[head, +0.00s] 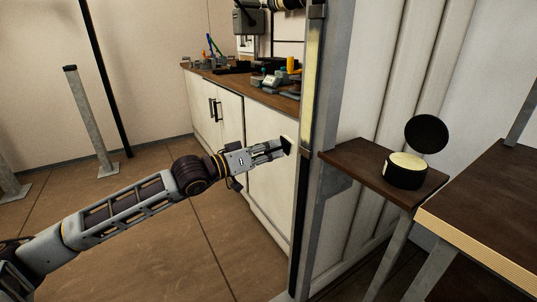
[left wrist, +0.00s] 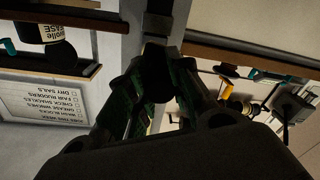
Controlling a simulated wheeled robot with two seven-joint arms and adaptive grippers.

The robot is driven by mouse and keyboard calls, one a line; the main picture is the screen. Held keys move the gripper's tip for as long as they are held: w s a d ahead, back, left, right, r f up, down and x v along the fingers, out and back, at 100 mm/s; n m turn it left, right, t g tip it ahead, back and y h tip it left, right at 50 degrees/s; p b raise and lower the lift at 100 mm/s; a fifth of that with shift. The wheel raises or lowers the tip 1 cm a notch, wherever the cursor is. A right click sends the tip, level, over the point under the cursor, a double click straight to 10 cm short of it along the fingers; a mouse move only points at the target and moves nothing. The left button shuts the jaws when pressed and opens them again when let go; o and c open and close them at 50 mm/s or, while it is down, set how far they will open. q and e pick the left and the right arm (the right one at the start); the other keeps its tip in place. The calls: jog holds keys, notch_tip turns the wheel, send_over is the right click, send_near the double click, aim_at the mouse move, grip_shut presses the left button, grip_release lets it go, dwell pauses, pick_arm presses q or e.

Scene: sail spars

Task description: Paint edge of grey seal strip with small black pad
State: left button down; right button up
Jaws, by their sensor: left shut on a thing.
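My left gripper (head: 278,150) is shut on a small black pad (head: 288,145), which sticks out beyond its fingertips toward the upright post. In the left wrist view the dark pad (left wrist: 155,54) shows between the fingertips, in front of the grey post (left wrist: 160,22). A long upright strip (head: 311,85) runs up the post's face; its upper part looks pale yellow and its lower part dark. I cannot tell whether the pad touches the strip's edge. An open round tin (head: 406,176) with cream-coloured contents stands on a small brown shelf, its black lid (head: 426,133) tilted up behind. My right gripper is not in view.
The brown shelf (head: 350,160) joins the post's right side. A dark table (head: 490,215) stands at the lower right. A white cabinet (head: 222,118) with a cluttered wooden top is behind my gripper. The floor at left is mostly clear.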

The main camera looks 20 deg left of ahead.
aim_at(285, 144)
pick_arm(q)
jog(key=shift+s+d+r, duration=0.2)
jog(key=shift+d+r, duration=0.1)
jog(key=shift+r, duration=0.15)
jog(key=shift+r+n, duration=0.1)
jog(key=shift+n, duration=0.7)
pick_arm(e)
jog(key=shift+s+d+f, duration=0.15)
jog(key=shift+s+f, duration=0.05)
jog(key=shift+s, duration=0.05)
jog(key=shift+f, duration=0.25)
pick_arm(q)
jog(key=shift+b, duration=0.7)
jog(key=shift+w+d, duration=0.35)
jog(key=shift+w, duration=0.15)
jog(key=shift+p+x, duration=0.35)
jog(key=shift+x, duration=0.8)
jog(key=shift+s, duration=0.1)
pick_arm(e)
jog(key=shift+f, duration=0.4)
